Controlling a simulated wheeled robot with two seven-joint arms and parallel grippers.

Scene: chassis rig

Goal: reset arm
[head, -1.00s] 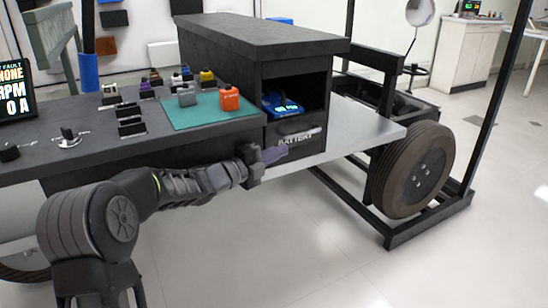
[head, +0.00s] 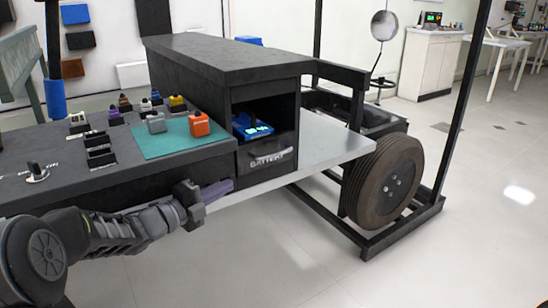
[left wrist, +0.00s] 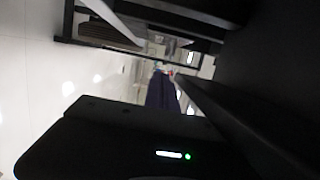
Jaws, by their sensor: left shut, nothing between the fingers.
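My left gripper (head: 217,191) comes in from the left, low in front of the dark bench, just left of the drawer marked BATTERY (head: 268,160). Its purple fingers are shut with nothing between them. In the left wrist view the purple fingers (left wrist: 162,93) show dark and together, with a dark surface close on the right. My right gripper is in neither view.
A blue device (head: 252,130) sits in the open compartment above the drawer. An orange block (head: 199,124) and a grey block (head: 155,122) stand on the green mat (head: 180,142). A wheel (head: 385,182) and black frame stand to the right. The floor in front is clear.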

